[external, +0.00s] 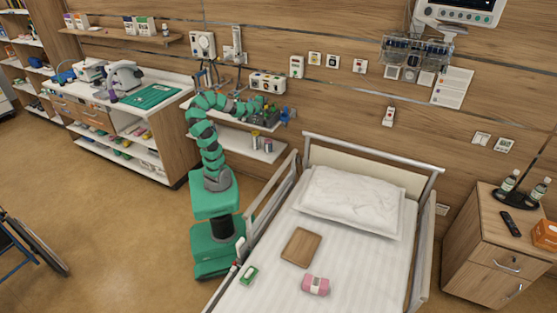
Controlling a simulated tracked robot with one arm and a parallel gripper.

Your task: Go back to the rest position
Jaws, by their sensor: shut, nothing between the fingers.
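My green segmented arm (209,140) rises from its green base beside the left side of the bed, curves over at the top and reaches right toward the wall. My gripper (258,104) is at its far end, above the upper wall shelf and close to the items there. It is small in this view, and its fingers look shut with nothing held. The surface right under the gripper is partly hidden by the arm.
The bed (270,285) with a pillow (352,198), brown board (301,247), pink roll (316,285) and green-white box (249,275) stands right of my base. The wall shelf (225,130) holds small items. A cabinet (160,150) stands left. Open floor (110,235) lies left of my base.

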